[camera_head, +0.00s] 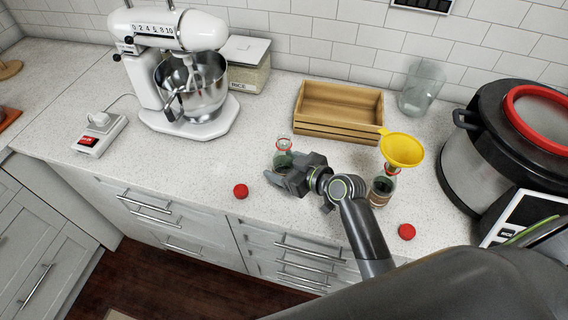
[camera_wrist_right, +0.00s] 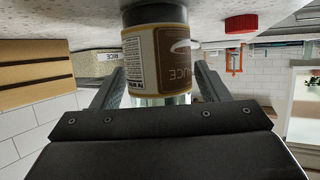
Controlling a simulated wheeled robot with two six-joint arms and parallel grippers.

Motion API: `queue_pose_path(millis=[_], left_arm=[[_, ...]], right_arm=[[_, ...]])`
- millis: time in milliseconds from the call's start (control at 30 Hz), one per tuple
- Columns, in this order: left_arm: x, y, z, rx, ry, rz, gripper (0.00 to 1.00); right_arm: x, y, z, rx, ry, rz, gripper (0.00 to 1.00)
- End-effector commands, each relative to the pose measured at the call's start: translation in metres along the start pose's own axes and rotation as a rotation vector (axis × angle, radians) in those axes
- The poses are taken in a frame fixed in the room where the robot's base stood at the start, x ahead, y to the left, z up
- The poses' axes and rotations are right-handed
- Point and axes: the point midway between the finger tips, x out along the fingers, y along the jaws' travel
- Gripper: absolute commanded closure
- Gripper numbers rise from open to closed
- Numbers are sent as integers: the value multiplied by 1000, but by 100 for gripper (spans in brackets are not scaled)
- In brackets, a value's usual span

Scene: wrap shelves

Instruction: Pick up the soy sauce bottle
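The soy sauce bottle (camera_head: 284,144) stands uncapped on the white counter, its lower part hidden by my right gripper (camera_head: 288,176). In the right wrist view the bottle (camera_wrist_right: 157,58) appears upside down, with a brown and cream label whose visible letters read "UCE". My right gripper's fingers (camera_wrist_right: 160,88) lie on either side of the bottle, with a narrow gap showing, so they look open around it. My left gripper is not in view.
A second bottle (camera_head: 382,188) holds a yellow funnel (camera_head: 402,149). Red caps lie at left (camera_head: 240,191) and right (camera_head: 407,232). A wooden box (camera_head: 338,132), glass (camera_head: 422,88), mixer (camera_head: 180,70) and cooker (camera_head: 470,160) stand around. The counter left of the bottle is mostly clear.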

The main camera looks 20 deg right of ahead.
Motion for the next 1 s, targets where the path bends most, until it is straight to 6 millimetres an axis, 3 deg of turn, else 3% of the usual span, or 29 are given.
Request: queue_pose_path(millis=[33, 367, 733, 1000], left_arm=[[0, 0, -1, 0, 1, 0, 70], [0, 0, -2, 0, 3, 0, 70], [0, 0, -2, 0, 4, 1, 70], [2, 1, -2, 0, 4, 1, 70]], right_arm=[[0, 0, 0, 0, 0, 0, 39], [0, 0, -1, -1, 2, 0, 80], [-1, 0, -4, -2, 3, 0, 80], [-8, 0, -19, -4, 5, 1, 80]])
